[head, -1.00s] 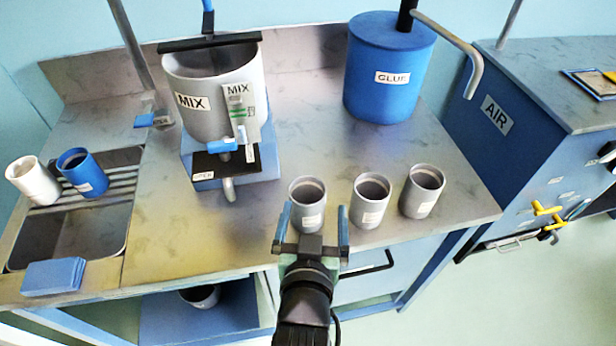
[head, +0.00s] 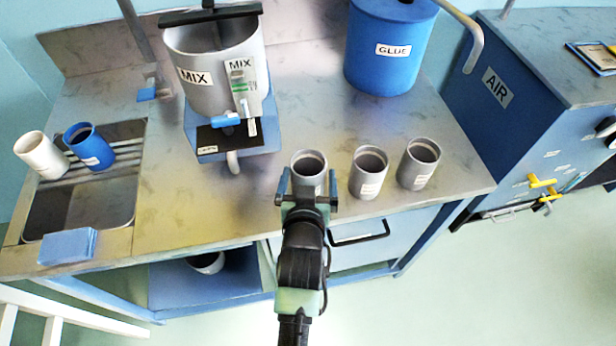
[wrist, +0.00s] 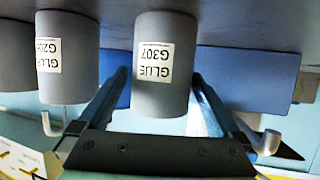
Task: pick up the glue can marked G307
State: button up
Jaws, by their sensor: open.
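The glue can marked G307 is a grey open-topped cylinder with a white label. It fills the middle of the wrist view (wrist: 161,90), label upside down, and is the leftmost of three cans on the bench in the head view (head: 309,164). My gripper (head: 308,180) is open, with one finger on each side of this can. In the wrist view the gripper (wrist: 160,85) shows a small gap on each side of the can. The can stands upright on the bench; its lower part is hidden behind my gripper in the head view.
Two similar grey cans, a middle one (head: 369,173) and a right one (head: 418,164), stand just right of it. The MIX pot (head: 205,98) is behind left, the blue GLUE drum (head: 385,60) behind right. A drawer handle (head: 360,234) juts below the bench edge.

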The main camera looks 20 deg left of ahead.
aim_at(309, 164)
jog(key=shift+x, duration=2.15)
jog(key=shift+a, duration=0.1)
jog(key=shift+c, duration=0.3)
jog(key=c, duration=1.1)
